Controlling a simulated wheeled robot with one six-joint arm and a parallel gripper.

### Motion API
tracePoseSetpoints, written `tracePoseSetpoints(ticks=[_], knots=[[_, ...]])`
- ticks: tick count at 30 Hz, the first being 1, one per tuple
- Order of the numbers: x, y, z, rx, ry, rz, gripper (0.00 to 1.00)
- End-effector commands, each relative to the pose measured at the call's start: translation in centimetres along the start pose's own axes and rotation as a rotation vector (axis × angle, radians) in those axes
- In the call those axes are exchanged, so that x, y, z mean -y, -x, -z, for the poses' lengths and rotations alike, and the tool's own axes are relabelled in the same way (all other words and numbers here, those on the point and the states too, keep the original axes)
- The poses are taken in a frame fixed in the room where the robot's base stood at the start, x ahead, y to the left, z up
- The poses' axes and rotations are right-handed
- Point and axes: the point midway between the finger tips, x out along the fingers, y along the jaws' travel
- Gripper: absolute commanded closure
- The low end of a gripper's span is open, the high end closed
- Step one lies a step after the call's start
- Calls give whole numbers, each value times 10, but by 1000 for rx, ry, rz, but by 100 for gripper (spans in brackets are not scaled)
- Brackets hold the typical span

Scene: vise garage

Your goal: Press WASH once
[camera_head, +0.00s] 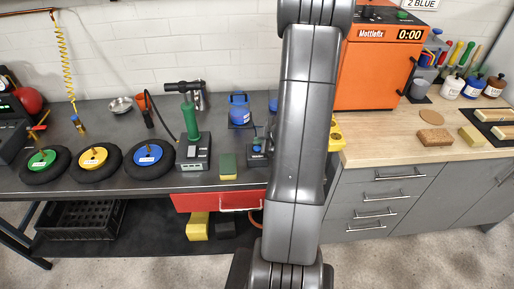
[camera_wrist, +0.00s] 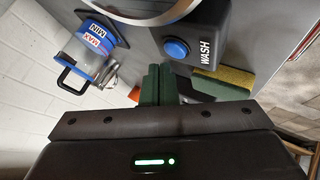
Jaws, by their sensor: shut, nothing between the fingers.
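The WASH button (camera_wrist: 177,48) is a round blue cap on a dark box with a white WASH label (camera_wrist: 206,52), in the upper middle of the wrist view. My gripper (camera_wrist: 160,72) is shut and empty, its green fingers pointing at the box just below the button in that view. The fingertips look close to the button; I cannot tell whether they touch the box. In the head view the dark control box (camera_head: 257,152) shows partly beside my arm, which hides my gripper.
A green and yellow sponge (camera_wrist: 222,84) lies beside the box. A blue-lidded jug marked MIN and MAX (camera_wrist: 92,52) stands on the other side. A metal ring (camera_wrist: 150,8) curves above the button. In the head view a pump (camera_head: 189,120) and three wheels stand left on the bench.

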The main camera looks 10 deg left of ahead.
Motion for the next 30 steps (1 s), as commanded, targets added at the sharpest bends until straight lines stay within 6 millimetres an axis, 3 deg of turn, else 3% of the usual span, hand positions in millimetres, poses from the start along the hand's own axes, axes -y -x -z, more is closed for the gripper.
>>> tracePoseSetpoints(ticks=[30], knots=[[5, -7, -5, 0, 0, 0, 100]])
